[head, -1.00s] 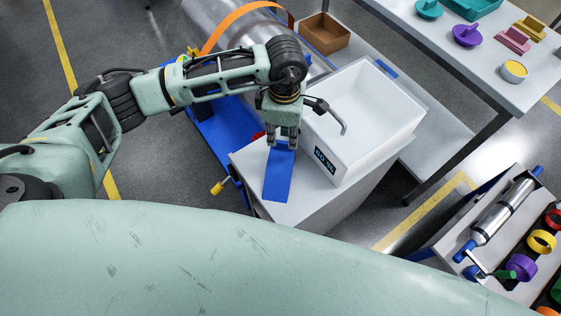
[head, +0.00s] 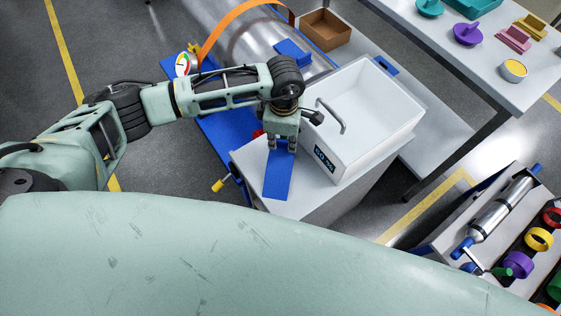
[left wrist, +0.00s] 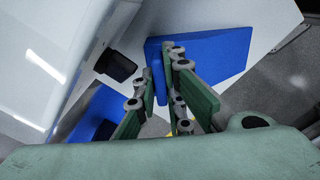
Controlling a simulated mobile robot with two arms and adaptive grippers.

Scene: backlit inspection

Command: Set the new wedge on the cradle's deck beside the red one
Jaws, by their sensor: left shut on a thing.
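A blue wedge (head: 278,177), a long flat piece, lies on or just above the pale cabinet top. My left gripper (head: 281,148) points down at its far end. In the left wrist view the fingers (left wrist: 155,100) are shut on an upright blue part of the wedge (left wrist: 212,52). The blue cradle (head: 226,132) is beyond the cabinet to the left, its deck partly hidden under my arm. A small red piece (head: 258,133), probably the red wedge, shows beside the gripper, mostly hidden. My right gripper is out of view.
A white bin (head: 372,110) with a handle stands close right of the gripper. A metal cylinder (head: 262,45) with an orange strap (head: 235,22) lies on the cradle. A round gauge (head: 182,64) and a yellow knob (head: 217,185) stick out nearby.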

